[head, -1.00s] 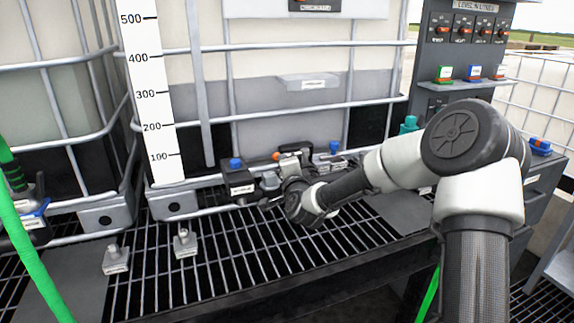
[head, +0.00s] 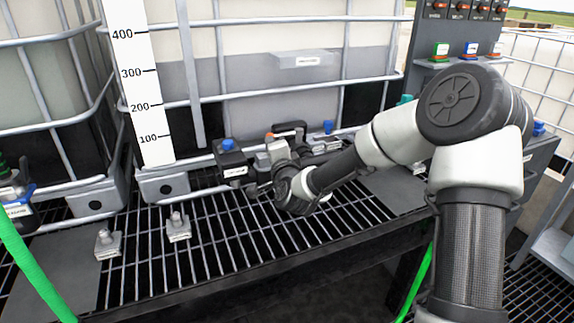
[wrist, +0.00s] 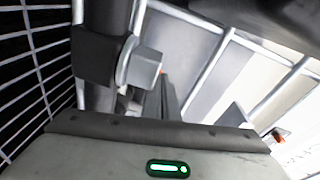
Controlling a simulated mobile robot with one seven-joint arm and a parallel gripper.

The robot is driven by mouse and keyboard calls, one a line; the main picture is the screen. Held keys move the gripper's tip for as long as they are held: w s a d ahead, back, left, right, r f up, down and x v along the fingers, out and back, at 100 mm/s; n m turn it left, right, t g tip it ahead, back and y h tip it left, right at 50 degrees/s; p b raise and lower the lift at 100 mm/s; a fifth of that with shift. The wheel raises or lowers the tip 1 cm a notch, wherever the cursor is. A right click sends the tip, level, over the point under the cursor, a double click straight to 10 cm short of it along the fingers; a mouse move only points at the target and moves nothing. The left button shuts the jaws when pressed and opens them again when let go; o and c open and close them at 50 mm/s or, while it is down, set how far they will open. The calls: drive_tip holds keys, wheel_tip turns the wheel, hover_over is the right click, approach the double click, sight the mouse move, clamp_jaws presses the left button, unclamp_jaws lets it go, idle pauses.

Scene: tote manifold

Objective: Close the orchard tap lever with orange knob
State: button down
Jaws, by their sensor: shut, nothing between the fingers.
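A small orange knob (head: 268,136) shows at the left end of a dark lever (head: 290,127), low in front of the middle tote. My gripper (head: 277,148) is shut and empty, just below and right of the orange knob. I cannot tell whether it touches the lever. My wrist and forearm hide much of the valve body. In the wrist view, a grey block on a dark pipe (wrist: 142,68) is close ahead on the left. An orange spot shows at the right edge there; I cannot tell whether it is the same knob.
A black valve box with a blue knob (head: 228,146) stands left of my gripper. Another blue knob (head: 328,127) is to the right. Two small grey fittings (head: 178,226) stand on the grating (head: 235,235). Tote cage bars (head: 270,102) rise behind. A green hose (head: 35,270) is at lower left.

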drive_tip(key=s+d+p, duration=0.1)
drive_tip(key=s+d, duration=0.3)
drive_tip(key=s, duration=1.1)
drive_tip(key=shift+s+r+p, duration=0.2)
drive_tip(key=shift+r+p, duration=0.1)
drive_tip(key=shift+p, duration=0.1)
drive_tip(key=shift+d, duration=0.1)
